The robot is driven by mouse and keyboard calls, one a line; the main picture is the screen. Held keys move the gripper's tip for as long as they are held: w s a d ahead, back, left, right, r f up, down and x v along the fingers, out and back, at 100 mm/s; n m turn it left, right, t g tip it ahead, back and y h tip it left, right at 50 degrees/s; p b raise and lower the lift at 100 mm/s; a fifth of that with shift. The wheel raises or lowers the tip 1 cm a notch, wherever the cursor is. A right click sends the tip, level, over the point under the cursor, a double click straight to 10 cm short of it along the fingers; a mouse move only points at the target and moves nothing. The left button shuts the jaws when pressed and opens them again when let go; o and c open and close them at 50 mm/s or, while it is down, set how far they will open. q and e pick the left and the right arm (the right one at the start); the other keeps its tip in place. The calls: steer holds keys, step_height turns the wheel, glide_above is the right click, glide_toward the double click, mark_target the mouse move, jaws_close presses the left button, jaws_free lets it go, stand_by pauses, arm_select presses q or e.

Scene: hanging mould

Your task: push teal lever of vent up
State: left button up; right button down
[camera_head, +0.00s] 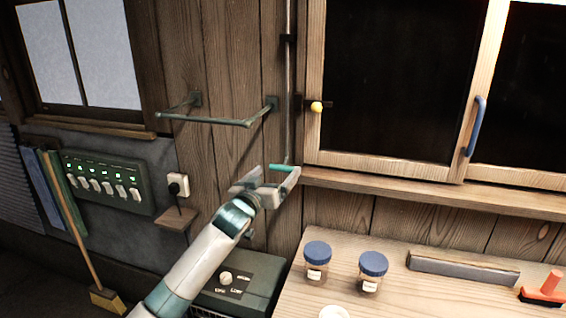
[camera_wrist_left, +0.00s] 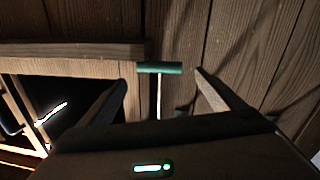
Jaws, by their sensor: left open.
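The teal lever (camera_head: 284,168) is a short crossbar at the lower end of a thin vertical rod (camera_head: 288,90) beside the window frame. It also shows in the left wrist view (camera_wrist_left: 160,68), lying crosswise with the rod meeting its middle. My left gripper (camera_head: 267,176) is open at the lever, its fingers spread. In the left wrist view the lever appears between the two fingertips (camera_wrist_left: 162,78), with a gap on each side. I cannot tell whether a finger touches it. My right gripper is not in view.
A window with a yellow knob (camera_head: 317,107) and a blue handle (camera_head: 475,126) is at the right. A metal rail (camera_head: 215,120) juts from the wall above my left gripper. Two blue-lidded jars (camera_head: 317,262) stand on the workbench (camera_head: 420,300). A dark green box (camera_head: 240,280) sits below my arm.

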mark_target(282, 166)
arm_select(q)
steer(key=shift+p+x, duration=0.65)
steer(key=shift+x, duration=2.45)
steer(key=c, duration=1.3)
